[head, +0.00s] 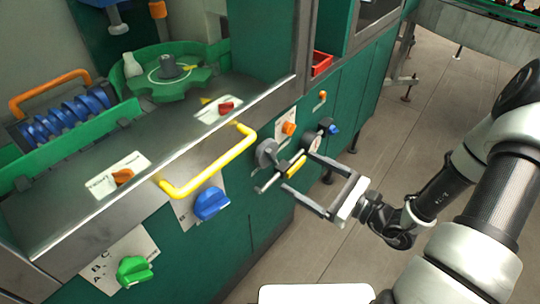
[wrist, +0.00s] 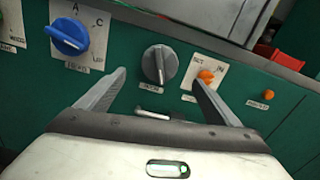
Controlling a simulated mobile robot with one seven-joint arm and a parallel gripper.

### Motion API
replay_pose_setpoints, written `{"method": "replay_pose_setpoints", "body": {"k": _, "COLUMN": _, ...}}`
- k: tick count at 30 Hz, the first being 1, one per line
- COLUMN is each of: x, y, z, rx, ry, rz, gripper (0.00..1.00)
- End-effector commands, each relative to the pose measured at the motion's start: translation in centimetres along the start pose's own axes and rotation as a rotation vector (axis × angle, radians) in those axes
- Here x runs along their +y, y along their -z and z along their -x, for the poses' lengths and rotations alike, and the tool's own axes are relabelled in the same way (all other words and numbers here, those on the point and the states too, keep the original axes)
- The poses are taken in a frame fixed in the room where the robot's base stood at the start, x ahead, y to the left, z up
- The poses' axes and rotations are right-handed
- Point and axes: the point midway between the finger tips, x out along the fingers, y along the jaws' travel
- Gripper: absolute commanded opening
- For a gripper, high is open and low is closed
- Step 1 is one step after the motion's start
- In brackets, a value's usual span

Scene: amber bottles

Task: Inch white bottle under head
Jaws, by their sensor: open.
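A small white bottle (head: 132,65) stands upright in a pocket of the green star wheel (head: 185,84), at its left rim. A grey-blue head (head: 117,22) hangs above and to the left of the bottle, apart from it. My gripper (head: 288,170) is open and empty in front of the green cabinet's control panel. In the wrist view its fingers (wrist: 158,78) spread to either side of a grey knob (wrist: 160,65). The same grey knob (head: 266,153) shows in the head view. Whether a finger touches the panel I cannot tell.
Beside the grey knob are a blue knob (wrist: 69,36) and an orange knob (wrist: 206,75). A yellow handle (head: 208,163) juts out from the cabinet. A green knob (head: 134,270) sits lower left. A blue screw feed (head: 68,117) lies left of the wheel. Floor to the right is clear.

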Motion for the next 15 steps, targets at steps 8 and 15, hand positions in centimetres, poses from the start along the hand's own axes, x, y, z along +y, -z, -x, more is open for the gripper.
{"method": "replay_pose_setpoints", "body": {"k": 8, "x": 0.2, "y": 0.0, "z": -6.3, "rx": -0.003, "ry": -0.005, "rz": -0.001, "gripper": 0.86}}
{"method": "replay_pose_setpoints", "body": {"k": 15, "x": 0.1, "y": 0.0, "z": -10.2, "rx": -0.001, "ry": -0.003, "rz": -0.001, "gripper": 0.86}}
